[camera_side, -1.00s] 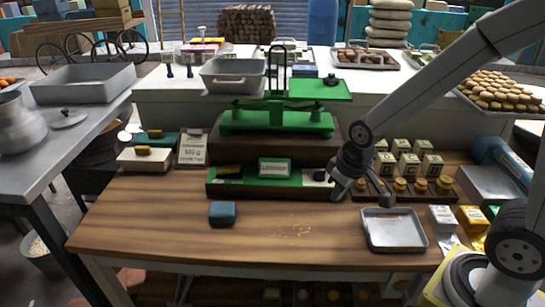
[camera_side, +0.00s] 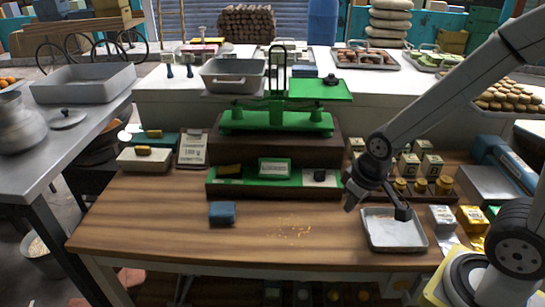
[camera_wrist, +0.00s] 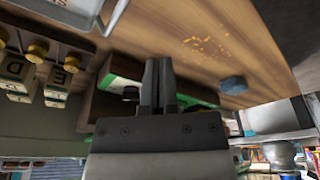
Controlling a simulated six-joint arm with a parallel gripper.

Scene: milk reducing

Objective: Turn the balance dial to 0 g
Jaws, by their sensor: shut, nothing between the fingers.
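The green balance (camera_side: 275,122) stands on a dark wooden block at the back of the bench, one pan on its right end. A low green-topped console (camera_side: 265,180) sits in front of it. A black dial knob (camera_side: 319,175) is at the console's right end. It also shows in the wrist view (camera_wrist: 130,92), partly behind my fingers. Its setting is too small to read. My gripper (camera_side: 349,207) is shut and empty, to the right of and in front of the dial, apart from it. Its closed fingers point up in the wrist view (camera_wrist: 159,62).
A blue block (camera_side: 222,213) lies on the bench at left, yellow crumbs (camera_side: 292,229) in the middle. A metal tray (camera_side: 395,240) lies under my wrist. Brass weights and lettered boxes (camera_side: 430,166) stand at right. A card with small lettering (camera_side: 192,149) stands at left.

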